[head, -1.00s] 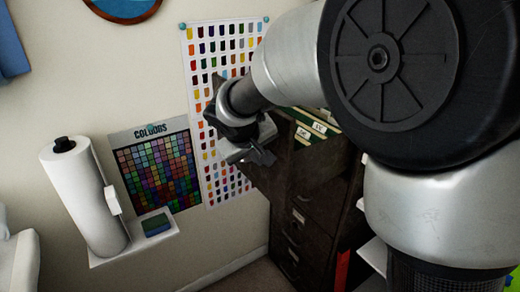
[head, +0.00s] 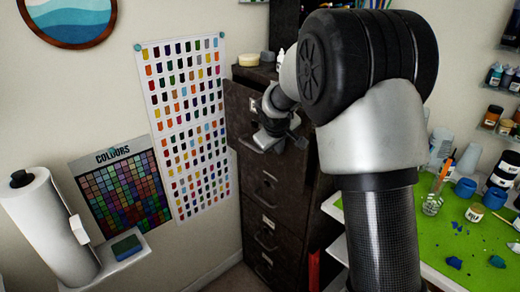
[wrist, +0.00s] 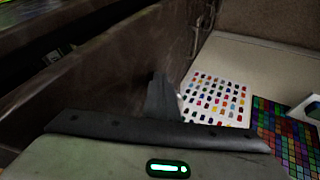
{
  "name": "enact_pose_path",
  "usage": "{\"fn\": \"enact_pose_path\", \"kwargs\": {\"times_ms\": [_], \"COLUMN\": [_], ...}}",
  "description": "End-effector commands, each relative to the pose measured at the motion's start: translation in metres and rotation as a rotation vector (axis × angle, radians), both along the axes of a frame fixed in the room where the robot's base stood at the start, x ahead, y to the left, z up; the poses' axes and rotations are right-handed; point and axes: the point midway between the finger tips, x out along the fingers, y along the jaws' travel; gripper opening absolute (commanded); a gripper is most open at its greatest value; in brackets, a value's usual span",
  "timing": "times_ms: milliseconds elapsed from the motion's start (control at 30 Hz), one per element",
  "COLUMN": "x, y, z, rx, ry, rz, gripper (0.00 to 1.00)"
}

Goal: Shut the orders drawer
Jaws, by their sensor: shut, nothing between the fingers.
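The dark brown filing cabinet (head: 265,200) stands against the wall in the head view. Its top drawer front (head: 238,105) sits slightly forward of the cabinet, and no files show above it there. In the wrist view the drawer front (wrist: 120,65) slopes across the upper left, with a dark gap and a bit of green behind its top edge. My gripper (head: 280,142) is shut and empty at the drawer's front face. Its dark fingertip (wrist: 162,98) is close to that face; I cannot tell whether it touches. Which drawer holds orders is not readable.
A green-topped table (head: 455,235) with cups and paint pots stands right of the cabinet. A paper roll (head: 50,225) is on the left wall near a small shelf (head: 120,265). Small jars (head: 250,59) sit on the cabinet top.

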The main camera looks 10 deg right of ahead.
Motion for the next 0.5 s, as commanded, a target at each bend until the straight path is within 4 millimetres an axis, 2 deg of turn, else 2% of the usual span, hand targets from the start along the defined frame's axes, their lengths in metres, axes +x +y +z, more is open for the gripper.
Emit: {"fn": "enact_pose_path", "kwargs": {"times_ms": [33, 200, 500], "x": [0.007, 0.024, 0.040], "y": [-0.012, -0.035, -0.054], "z": [0.004, 0.002, 0.000], "rx": [0.001, 0.000, 0.000], "ry": [0.002, 0.001, 0.000], "rz": [-0.006, -0.004, 0.000], "gripper": [0.00, 0.00, 0.00]}}
